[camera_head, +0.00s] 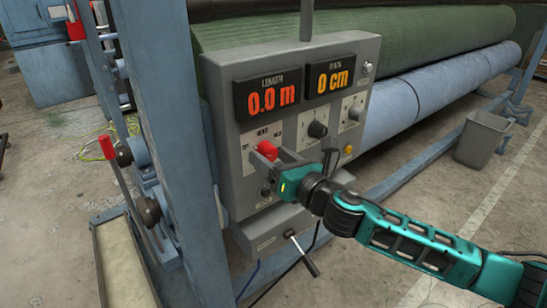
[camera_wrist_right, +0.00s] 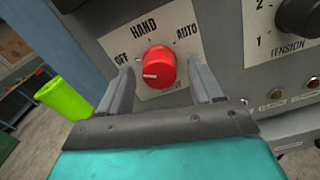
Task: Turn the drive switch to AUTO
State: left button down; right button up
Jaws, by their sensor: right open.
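The drive switch is a red round knob (camera_head: 267,150) on the lower left of the grey control box. In the right wrist view the red knob (camera_wrist_right: 160,66) sits on a pale plate marked OFF at left, HAND at top and AUTO at right. A short white mark shows on the knob's lower left; I cannot tell for certain which label it indicates. My right gripper (camera_head: 276,160) is open at the knob. In the wrist view its two fingers (camera_wrist_right: 160,78) stand on either side of the knob, with gaps visible. My left gripper is not in view.
The control box (camera_head: 225,95) carries LENGTH and TRACK displays reading 0.0 m and 0 cm. A black TENSION knob (camera_head: 318,129) is right of the switch. A lever (camera_head: 304,258) sticks out below. Blue frame posts (camera_head: 165,100) stand at left. A grey bin (camera_head: 481,138) is at right.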

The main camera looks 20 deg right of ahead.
jog(key=c, duration=1.1)
jog(key=shift+o, duration=0.2)
jog(key=m, duration=0.5)
jog(key=shift+m, duration=0.4)
jog(key=m, duration=0.6)
jog(key=shift+a+r, duration=0.1)
jog(key=shift+r, duration=0.1)
jog(key=m, duration=0.6)
jog(key=shift+r+m, duration=0.1)
jog(key=shift+m, duration=0.2)
jog(key=m, duration=0.5)
jog(key=shift+m, duration=0.4)
